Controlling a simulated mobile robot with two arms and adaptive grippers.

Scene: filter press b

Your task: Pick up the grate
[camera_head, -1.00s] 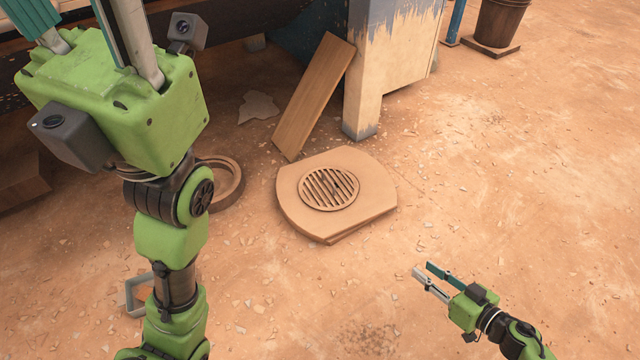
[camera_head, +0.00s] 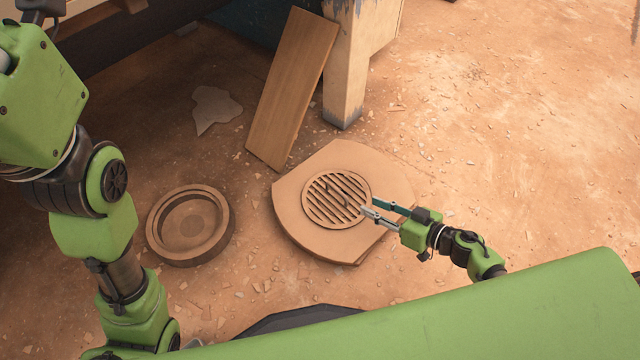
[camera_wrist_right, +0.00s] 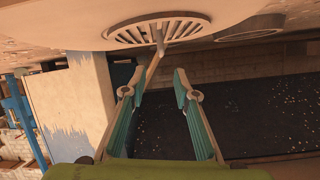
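The grate (camera_head: 337,199) is a round, tan, slotted disc with a small upright handle (camera_head: 347,198). It sits in the middle of a flat tan slab (camera_head: 300,235) on the ground. My right gripper (camera_head: 368,206) is open and empty over the right edge of the grate. In the right wrist view, the grate (camera_wrist_right: 125,37) is at the top. Its handle (camera_wrist_right: 160,42) points toward the gap between the open fingers (camera_wrist_right: 159,80), apparently still beyond their tips. My left arm is at the left edge; its fingertips are out of frame.
A round dish-like ring (camera_head: 190,224) lies on the ground left of the slab. A wooden board (camera_head: 292,88) leans behind the slab, beside a pale post (camera_head: 346,75). A flat pale scrap (camera_head: 215,108) lies farther back. Sandy ground to the right is open.

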